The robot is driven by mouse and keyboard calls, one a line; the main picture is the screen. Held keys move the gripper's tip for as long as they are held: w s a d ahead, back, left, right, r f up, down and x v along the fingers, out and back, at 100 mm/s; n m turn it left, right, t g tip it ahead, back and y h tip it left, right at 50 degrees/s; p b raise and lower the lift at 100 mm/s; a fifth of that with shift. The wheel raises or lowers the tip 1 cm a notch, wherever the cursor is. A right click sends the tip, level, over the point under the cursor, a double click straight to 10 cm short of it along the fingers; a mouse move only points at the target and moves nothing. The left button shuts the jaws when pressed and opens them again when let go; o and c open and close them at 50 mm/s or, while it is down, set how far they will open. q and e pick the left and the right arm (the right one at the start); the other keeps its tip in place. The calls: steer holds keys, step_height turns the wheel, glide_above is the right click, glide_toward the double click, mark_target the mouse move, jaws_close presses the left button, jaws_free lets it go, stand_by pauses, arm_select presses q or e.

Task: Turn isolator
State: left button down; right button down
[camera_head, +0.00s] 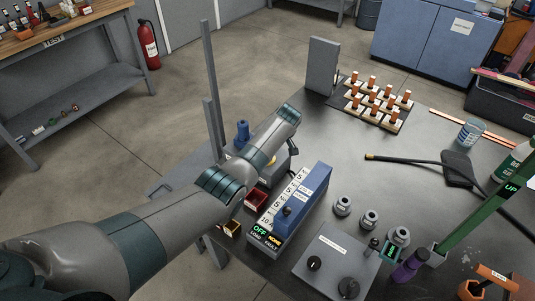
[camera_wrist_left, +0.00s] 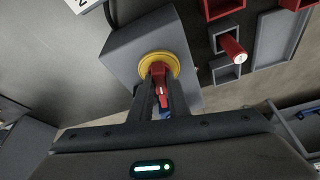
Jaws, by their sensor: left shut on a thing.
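The isolator is a grey box (camera_wrist_left: 122,52) with a yellow ring (camera_wrist_left: 147,64) and a red handle (camera_wrist_left: 158,72) in the left wrist view. My left gripper (camera_wrist_left: 161,90) is shut on the red handle, its two fingers on either side of it. The handle points down toward my gripper in that view. In the head view my left arm reaches in from the left and covers most of the isolator and the gripper. My right gripper is not in view.
A blue-and-grey unit (camera_head: 312,190) reading OFF and NONE stands right of the arm. A grey box with knobs (camera_head: 337,262) is in front. Red bins (camera_wrist_left: 222,8) lie near the isolator. The table middle is mostly clear.

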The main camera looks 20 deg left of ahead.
arm_select(q)
steer(key=shift+w+n+g+y+b, duration=0.15)
steer(key=shift+n+g+y+b, duration=0.25)
steer(key=shift+n+b, duration=0.95)
steer(key=shift+n, duration=0.25)
steer(key=c, duration=1.7)
jaws_free()
steer(key=shift+r, duration=0.1)
